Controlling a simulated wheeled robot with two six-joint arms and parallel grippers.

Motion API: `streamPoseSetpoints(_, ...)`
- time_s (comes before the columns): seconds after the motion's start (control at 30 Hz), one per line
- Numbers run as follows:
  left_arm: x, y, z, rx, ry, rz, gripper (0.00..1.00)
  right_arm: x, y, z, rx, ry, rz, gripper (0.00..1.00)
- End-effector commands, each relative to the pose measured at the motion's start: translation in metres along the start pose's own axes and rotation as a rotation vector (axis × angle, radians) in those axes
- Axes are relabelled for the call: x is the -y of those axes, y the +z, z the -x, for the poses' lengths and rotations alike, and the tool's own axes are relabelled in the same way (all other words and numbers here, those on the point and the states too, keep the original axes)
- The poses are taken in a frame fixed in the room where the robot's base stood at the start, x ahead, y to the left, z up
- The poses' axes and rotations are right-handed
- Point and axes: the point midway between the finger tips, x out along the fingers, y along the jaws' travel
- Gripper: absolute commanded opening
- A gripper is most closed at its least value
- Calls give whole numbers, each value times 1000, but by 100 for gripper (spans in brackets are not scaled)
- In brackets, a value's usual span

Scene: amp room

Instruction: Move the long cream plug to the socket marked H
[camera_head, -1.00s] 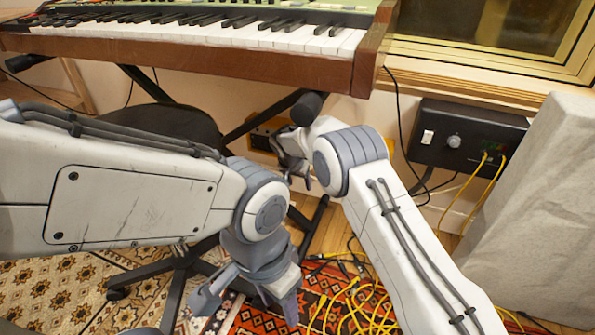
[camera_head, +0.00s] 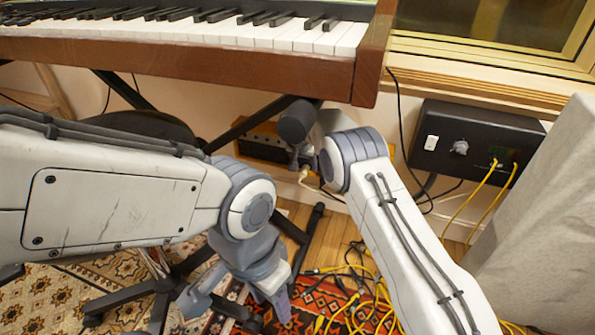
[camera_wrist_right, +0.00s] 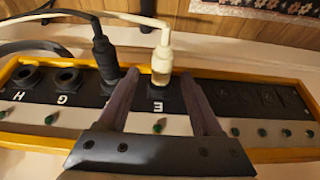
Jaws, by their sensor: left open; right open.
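The cream plug (camera_wrist_right: 162,62) stands in the socket marked E in the right wrist view, with its cream cable running off at the top left. My right gripper (camera_wrist_right: 160,76) is open, with one finger on each side of the cream plug; I cannot tell whether they touch it. The socket marked H (camera_wrist_right: 27,76) is empty at the left end of the panel (camera_wrist_right: 135,122). In the head view the cream plug (camera_head: 303,174) shows small beside my right gripper (camera_head: 302,160), below the keyboard. My left gripper (camera_head: 236,302) is open and empty above the rug.
A black plug (camera_wrist_right: 104,58) stands between the cream plug and the empty socket marked G (camera_wrist_right: 67,80). A black box (camera_head: 470,150) with yellow cables is on the wall at right. The keyboard (camera_head: 190,65) overhangs the panel, and a grey slab (camera_head: 540,220) stands at right.

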Motion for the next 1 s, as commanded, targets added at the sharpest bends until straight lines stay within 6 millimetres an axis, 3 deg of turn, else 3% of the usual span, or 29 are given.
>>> streamPoseSetpoints(0.1, 1, 1, -11, 1, 0, 0, 50, 4, 6, -10, 2, -1, 7, 66)
streamPoseSetpoints(0.47, 1, 1, -11, 1, 0, 0, 50, 4, 5, -9, 2, -1, 7, 66)
streamPoseSetpoints(0.63, 1, 1, -11, 1, 0, 0, 50, 3, 5, -9, 2, 0, 6, 1)
streamPoseSetpoints(0.7, 1, 1, -11, 1, 0, 0, 50, 2, 5, -9, 2, 0, 5, 0)
streamPoseSetpoints(0.73, 1, 1, -11, 1, 0, 0, 50, 2, 5, -9, 2, 0, 4, 23)
streamPoseSetpoints(0.8, 1, 1, -11, 1, 0, 0, 50, 2, 5, -9, 2, 0, 4, 0)
streamPoseSetpoints(1.0, 1, 1, -11, 1, 0, 0, 50, 2, 5, -9, 2, 0, 4, 0)
